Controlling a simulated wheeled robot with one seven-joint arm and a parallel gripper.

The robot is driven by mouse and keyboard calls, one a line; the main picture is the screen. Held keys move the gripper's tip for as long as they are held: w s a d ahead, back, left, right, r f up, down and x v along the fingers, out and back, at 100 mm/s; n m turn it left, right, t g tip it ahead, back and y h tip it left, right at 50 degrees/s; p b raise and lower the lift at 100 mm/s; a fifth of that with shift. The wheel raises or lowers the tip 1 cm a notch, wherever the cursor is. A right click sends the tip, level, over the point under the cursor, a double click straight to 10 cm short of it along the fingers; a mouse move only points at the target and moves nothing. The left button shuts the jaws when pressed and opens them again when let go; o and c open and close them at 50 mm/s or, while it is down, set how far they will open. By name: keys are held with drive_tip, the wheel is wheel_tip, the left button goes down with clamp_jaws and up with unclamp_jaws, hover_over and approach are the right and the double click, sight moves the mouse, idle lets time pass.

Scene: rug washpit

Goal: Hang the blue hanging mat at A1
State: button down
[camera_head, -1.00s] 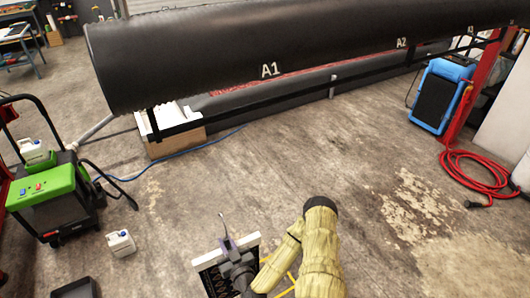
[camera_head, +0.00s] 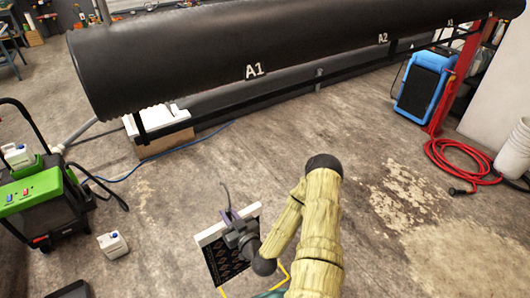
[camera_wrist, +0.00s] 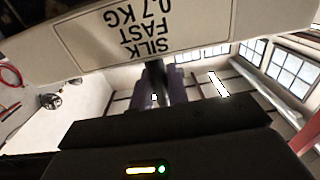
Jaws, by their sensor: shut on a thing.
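My gripper (camera_head: 232,222) is shut on the white top bar of a dark hanging mat (camera_head: 228,262) with a fine reddish pattern. No blue shows clearly on it. The mat is held tilted, low in front of me, above the floor. In the wrist view my gripper's fingers (camera_wrist: 155,88) meet the pale bar (camera_wrist: 60,50), which carries a label reading SILK FAST 0.7 KG, upside down.
A white block on a wooden box (camera_head: 165,143) stands under the roller's left end. A green and black machine (camera_head: 45,200) and a white jug (camera_head: 112,244) are at the left. A blue unit (camera_head: 425,90) and red hose (camera_head: 460,165) are at the right. Middle floor is clear.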

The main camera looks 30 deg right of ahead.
drive_tip(key=s+d+r+p, duration=0.1)
drive_tip(key=d+r+p, duration=0.1)
drive_tip(key=d+r, duration=0.4)
drive_tip(key=s+d+r+p, duration=0.2)
drive_tip(key=d+r, duration=0.4)
drive_tip(key=r, duration=1.1)
drive_tip(key=shift+p, duration=0.3)
drive_tip(key=shift+d+r, duration=0.1)
